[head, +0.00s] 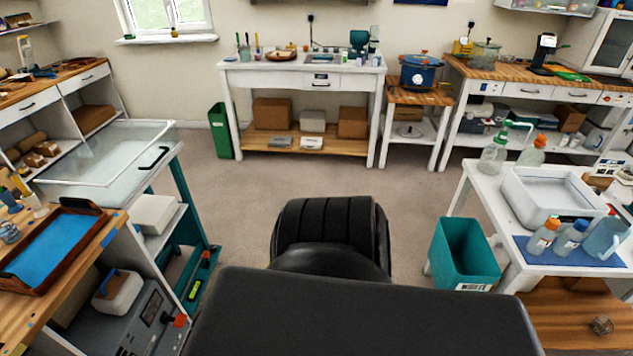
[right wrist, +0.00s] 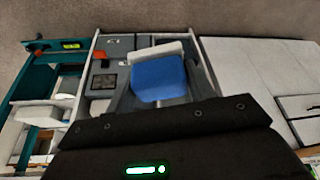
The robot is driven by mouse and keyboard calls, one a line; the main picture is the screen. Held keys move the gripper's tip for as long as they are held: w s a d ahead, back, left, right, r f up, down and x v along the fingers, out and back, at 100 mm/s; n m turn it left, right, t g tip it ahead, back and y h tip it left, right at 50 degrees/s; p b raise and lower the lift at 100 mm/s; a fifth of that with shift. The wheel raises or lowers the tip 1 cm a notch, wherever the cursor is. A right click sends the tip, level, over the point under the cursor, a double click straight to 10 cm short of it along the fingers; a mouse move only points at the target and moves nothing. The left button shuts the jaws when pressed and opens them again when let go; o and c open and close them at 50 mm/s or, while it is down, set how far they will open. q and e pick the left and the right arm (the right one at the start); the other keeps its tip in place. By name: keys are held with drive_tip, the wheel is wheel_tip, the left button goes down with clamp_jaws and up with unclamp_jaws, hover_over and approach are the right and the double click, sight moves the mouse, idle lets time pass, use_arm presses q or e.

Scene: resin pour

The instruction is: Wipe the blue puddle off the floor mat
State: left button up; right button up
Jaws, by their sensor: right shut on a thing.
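My right gripper (right wrist: 160,96) shows in the right wrist view. It is shut on a blue pad with a white edge (right wrist: 158,78), held in front of the dark gripper body. Grey finger parts show on both sides of the pad. The head view shows neither gripper. No blue puddle and no floor mat can be made out in either view; the visible floor (head: 245,190) in the head view is bare and beige. My own dark body hides the floor at the bottom middle.
A grey machine (right wrist: 108,82) stands behind the pad. In the head view, a left bench carries a tray with a blue surface (head: 50,247). A teal bin (head: 465,250) stands beside the right white table (head: 480,180). A green bin (head: 220,132) stands far back. The middle floor is clear.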

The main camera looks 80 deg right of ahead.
drive_tip(key=shift+w+r, duration=0.25)
drive_tip(key=shift+r, duration=0.6)
drive_tip(key=shift+w+a+r+n, duration=0.3)
drive_tip(key=shift+w+r+n, duration=0.1)
drive_tip(key=shift+w+r, duration=0.4)
drive_tip(key=shift+o, duration=0.2)
drive_tip(key=shift+s+r, duration=0.1)
drive_tip(key=shift+r, duration=0.2)
drive_tip(key=shift+s+r, duration=0.3)
drive_tip(key=shift+r, duration=0.1)
drive_tip(key=w+a+r+n, duration=0.2)
drive_tip(key=r, duration=0.6)
drive_tip(key=w+a+r+n+g+y, duration=0.1)
drive_tip(key=w+a+r+n, duration=0.1)
drive_tip(key=r, duration=0.6)
drive_tip(key=w+a+r+n+y, duration=0.1)
drive_tip(key=w+a+r+n, duration=0.1)
drive_tip(key=r, duration=0.7)
drive_tip(key=shift+w+n+g, duration=0.2)
drive_tip(key=shift+n+g, duration=0.1)
drive_tip(key=shift+g, duration=0.1)
drive_tip(key=shift+d, duration=0.15)
